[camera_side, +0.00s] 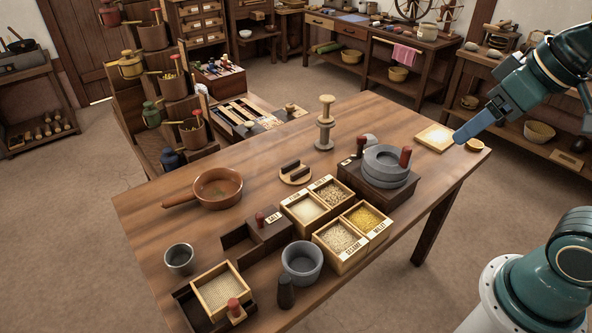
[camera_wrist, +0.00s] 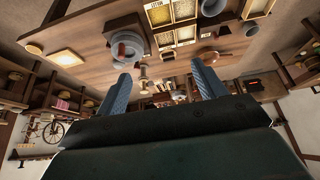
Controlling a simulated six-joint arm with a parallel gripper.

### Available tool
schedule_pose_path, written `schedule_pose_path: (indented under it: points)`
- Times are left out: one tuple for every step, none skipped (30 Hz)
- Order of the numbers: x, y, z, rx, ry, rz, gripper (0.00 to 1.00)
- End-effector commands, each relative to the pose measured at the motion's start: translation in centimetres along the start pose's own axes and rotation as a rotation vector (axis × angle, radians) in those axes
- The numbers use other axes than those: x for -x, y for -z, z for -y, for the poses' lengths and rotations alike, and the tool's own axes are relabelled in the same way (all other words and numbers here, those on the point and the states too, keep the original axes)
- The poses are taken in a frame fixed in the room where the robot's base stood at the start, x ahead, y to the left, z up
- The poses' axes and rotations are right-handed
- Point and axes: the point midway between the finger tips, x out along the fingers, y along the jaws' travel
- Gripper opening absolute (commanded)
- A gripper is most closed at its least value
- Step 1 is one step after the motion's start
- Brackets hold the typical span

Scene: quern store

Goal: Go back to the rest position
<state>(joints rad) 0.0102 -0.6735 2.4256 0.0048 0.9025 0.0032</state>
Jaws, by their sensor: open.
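My gripper (camera_side: 466,137) is at the right in the side view, in the air near the table's far right corner. It is above and beside a small light square board (camera_side: 435,137). In the wrist view my gripper (camera_wrist: 158,82) shows two blue fingers spread wide apart with nothing between them. The wooden table (camera_side: 160,232) stands below with its goods on it. No held object shows in either view.
A stone quern (camera_side: 385,167) stands on a dark base at the table's right. Grain boxes (camera_side: 352,258), a grey mortar (camera_side: 302,264) and a brown pan (camera_side: 218,188) stand further left. A small wooden bowl (camera_side: 475,146) is by the right edge. Shelves (camera_side: 400,60) line the walls.

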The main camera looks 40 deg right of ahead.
Motion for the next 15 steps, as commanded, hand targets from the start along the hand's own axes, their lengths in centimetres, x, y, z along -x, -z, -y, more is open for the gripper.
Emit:
schedule_pose_path:
  points:
    - [-0.1, -1.0, 0.1, 0.006, 0.003, -0.003, 0.70]
    - [-0.1, -1.4, 0.1, 0.009, 0.004, -0.005, 0.70]
    - [-0.2, -1.8, 0.2, 0.011, 0.006, -0.004, 0.70]
    - [-0.2, -2.1, 0.2, 0.013, 0.006, -0.004, 0.70]
    - [-0.3, -2.3, 0.2, 0.014, 0.007, -0.005, 0.70]
    - [-0.3, -2.5, 0.2, 0.016, 0.008, -0.005, 0.70]
    - [-0.3, -2.6, 0.3, 0.016, 0.008, -0.005, 0.70]
    - [-0.4, -2.7, 0.3, 0.017, 0.008, -0.005, 0.70]
    - [-0.4, -2.8, 0.3, 0.017, 0.008, -0.004, 0.70]
    - [-0.4, -2.8, 0.3, 0.017, 0.008, -0.004, 0.70]
    - [-0.4, -2.7, 0.3, 0.017, 0.008, -0.004, 0.70]
    - [-0.4, -2.7, 0.3, 0.017, 0.008, -0.004, 0.70]
    - [-0.4, -2.7, 0.3, 0.017, 0.008, -0.004, 0.70]
    - [-0.4, -2.7, 0.3, 0.017, 0.008, -0.004, 0.70]
    - [-0.4, -2.7, 0.3, 0.017, 0.008, -0.004, 0.70]
